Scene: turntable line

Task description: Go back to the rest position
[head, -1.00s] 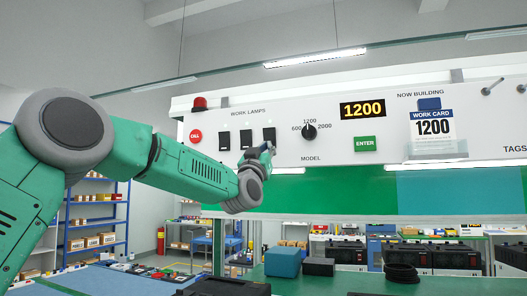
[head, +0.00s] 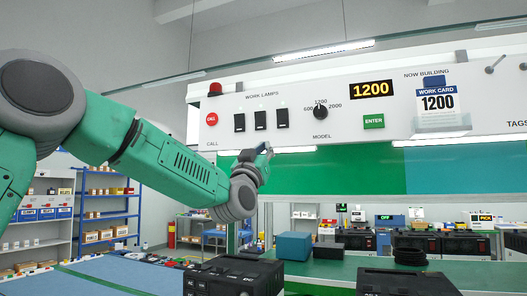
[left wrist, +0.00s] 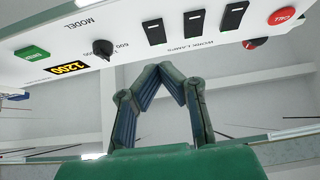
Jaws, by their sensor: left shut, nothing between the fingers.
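My left gripper (head: 262,150) is raised in front of the control panel (head: 222,138), below the work lamp switches and left of the model dial. It looks small and is seen from behind in the head view. In the left wrist view its two fingers (left wrist: 165,68) meet at the tips, shut and empty, with the panel beyond them. The model dial (head: 320,112) points to about 1200, and the display (head: 371,89) reads 1200. My right gripper is in neither view.
Below the panel is a green bench (head: 330,268) with a blue box (head: 294,246), a dark box (head: 328,251) and a stack of black rings (head: 410,256). Black units (head: 232,276) stand nearer to me. Shelves (head: 107,215) stand at the left.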

